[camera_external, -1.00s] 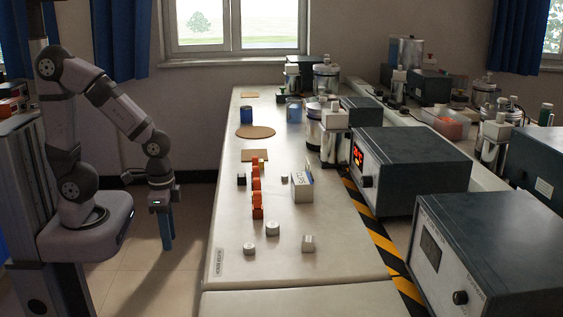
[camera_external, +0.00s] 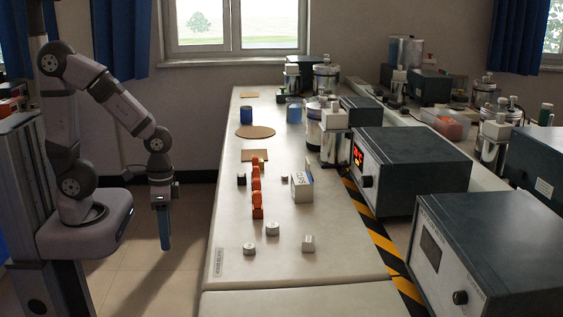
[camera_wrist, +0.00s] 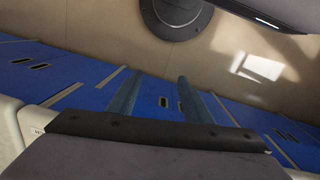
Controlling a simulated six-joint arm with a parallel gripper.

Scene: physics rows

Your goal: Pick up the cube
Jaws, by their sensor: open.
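A small dark cube (camera_external: 241,179) sits on the white bench top, left of the orange row. It is too small to tell any markings. My gripper (camera_external: 164,247) hangs with its blue fingers pointing down, off the bench's left side and well apart from the cube. In the wrist view my gripper (camera_wrist: 159,80) has two fingers spread with a gap between them and nothing held. The cube does not show in the wrist view.
Several orange pieces (camera_external: 257,198) stand in a row beside the cube. White round pieces (camera_external: 272,229) lie nearer, a white box (camera_external: 302,186) to the right. Dark instruments (camera_external: 410,165) line the bench's right side.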

